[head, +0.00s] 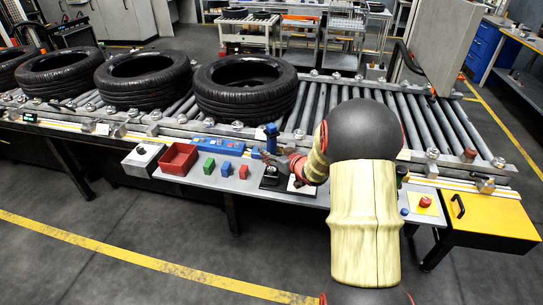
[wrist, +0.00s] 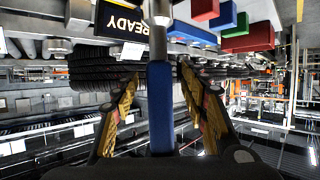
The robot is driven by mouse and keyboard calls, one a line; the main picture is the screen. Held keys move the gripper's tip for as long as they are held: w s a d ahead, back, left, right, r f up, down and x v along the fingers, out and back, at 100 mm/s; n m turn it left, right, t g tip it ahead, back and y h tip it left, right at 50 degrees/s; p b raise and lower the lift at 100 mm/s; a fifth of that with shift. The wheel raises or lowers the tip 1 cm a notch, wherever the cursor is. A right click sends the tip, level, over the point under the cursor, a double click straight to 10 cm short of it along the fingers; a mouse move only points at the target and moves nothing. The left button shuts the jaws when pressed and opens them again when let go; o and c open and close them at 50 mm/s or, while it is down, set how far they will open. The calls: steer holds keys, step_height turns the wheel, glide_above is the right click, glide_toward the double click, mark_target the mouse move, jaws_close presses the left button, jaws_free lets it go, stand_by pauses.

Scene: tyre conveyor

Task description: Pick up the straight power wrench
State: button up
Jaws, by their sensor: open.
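The straight power wrench has a blue grip (wrist: 160,110) and a grey metal shaft. In the wrist view it lies between the two fingers of my gripper (wrist: 158,80), which are open on either side of it with gaps visible. In the head view a blue upright part (head: 271,136), which looks like the wrench, rises above the workbench ledge beside my gripper (head: 282,160). The fingers are small and partly hidden by my arm there.
Tyres (head: 246,88) lie on the roller conveyor (head: 415,125) behind the ledge. Left of my gripper are a red bin (head: 178,157), a blue holed block (head: 220,145) and small coloured blocks (head: 226,168). A red button (head: 425,202) and yellow box (head: 490,218) are at right.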

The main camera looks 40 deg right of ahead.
steer(key=shift+w+d+f, duration=0.1)
steer(key=shift+w+f, duration=0.05)
steer(key=shift+w, duration=0.3)
steer(key=shift+c, duration=0.9)
jaws_close()
steer(key=shift+r, duration=0.2)
